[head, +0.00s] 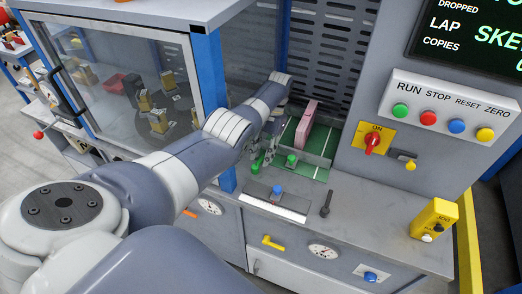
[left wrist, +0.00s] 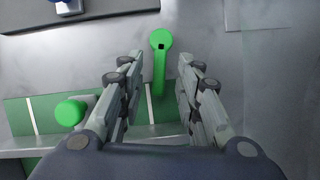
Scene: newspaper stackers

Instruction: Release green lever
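The green lever (left wrist: 160,75) shows in the left wrist view, with a round end (left wrist: 161,40) that has a small dark hole. Its arm runs down the picture between my fingers. In the head view the lever (head: 256,167) is a small green patch, partly hidden by my gripper. My left gripper (left wrist: 160,60) is open, with one finger on each side of the lever and a visible gap to each. It also shows in the head view (head: 263,152) over the green-floored bay. My right gripper is in neither view.
A green knob (left wrist: 70,111) is beside the left finger in the wrist view. A pink block (head: 306,124) stands in the bay. A plate with a blue knob (head: 277,190) and a dark handle (head: 326,204) lie nearer. A blue post (head: 210,70) stands close to my arm.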

